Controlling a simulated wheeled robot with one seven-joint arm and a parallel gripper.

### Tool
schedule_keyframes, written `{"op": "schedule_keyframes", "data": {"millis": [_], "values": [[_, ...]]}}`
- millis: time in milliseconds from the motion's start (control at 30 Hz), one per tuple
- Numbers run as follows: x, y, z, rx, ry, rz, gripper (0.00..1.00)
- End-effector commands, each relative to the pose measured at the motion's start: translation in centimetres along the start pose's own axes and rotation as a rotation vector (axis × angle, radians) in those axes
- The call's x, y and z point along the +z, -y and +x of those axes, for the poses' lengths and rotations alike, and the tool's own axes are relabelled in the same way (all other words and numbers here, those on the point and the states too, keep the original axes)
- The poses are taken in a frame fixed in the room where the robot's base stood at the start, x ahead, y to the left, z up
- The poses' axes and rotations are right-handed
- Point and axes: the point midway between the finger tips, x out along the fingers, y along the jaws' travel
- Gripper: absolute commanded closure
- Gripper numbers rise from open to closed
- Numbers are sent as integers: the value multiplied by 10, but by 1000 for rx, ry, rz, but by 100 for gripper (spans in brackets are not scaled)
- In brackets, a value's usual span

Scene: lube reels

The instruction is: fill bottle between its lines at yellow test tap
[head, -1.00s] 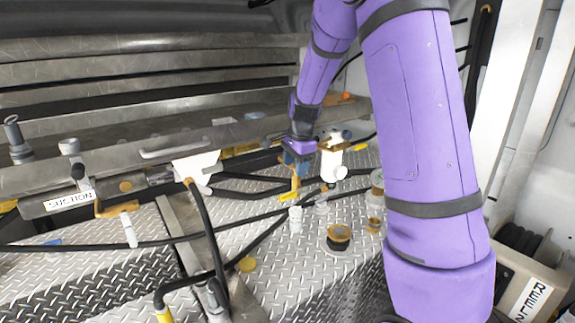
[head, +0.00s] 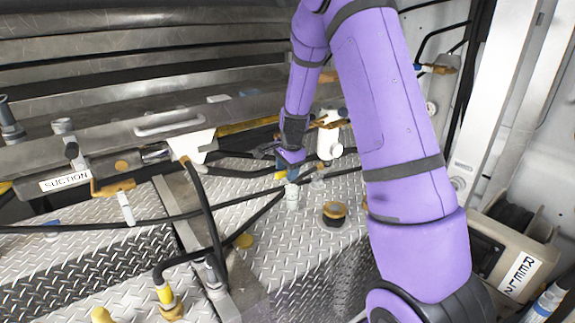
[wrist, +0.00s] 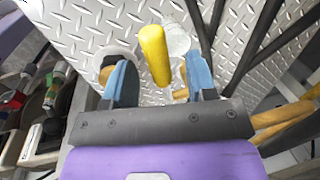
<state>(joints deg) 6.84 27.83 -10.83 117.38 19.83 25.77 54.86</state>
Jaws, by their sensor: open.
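The yellow test tap handle (wrist: 155,55) stands between my two blue fingers in the wrist view, with no clear contact on either. In the head view a bit of the yellow tap (head: 281,175) shows just under my gripper (head: 287,170). My gripper is open, and its fingers also show in the wrist view (wrist: 160,80). A small whitish bottle (head: 292,197) stands upright on the tread plate just below the tap. In the wrist view a pale, translucent shape (wrist: 177,40), likely that bottle, is beside the handle. Its lines and fill level cannot be made out.
An amber-topped jar (head: 334,213) stands right of the bottle. A white valve (head: 329,143) rises close right of my gripper. Black hoses (head: 205,225) cross the plate. A SUCTION label (head: 65,181) is at left and a reel box (head: 520,275) at right.

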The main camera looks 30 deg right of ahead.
Motion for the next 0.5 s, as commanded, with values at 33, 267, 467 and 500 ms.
{"op": "schedule_keyframes", "data": {"millis": [33,267,467,500], "values": [[0,0,0,0,0,0,48],[0,0,0,0,0,0,57],[0,0,0,0,0,0,100],[0,0,0,0,0,0,100]]}}
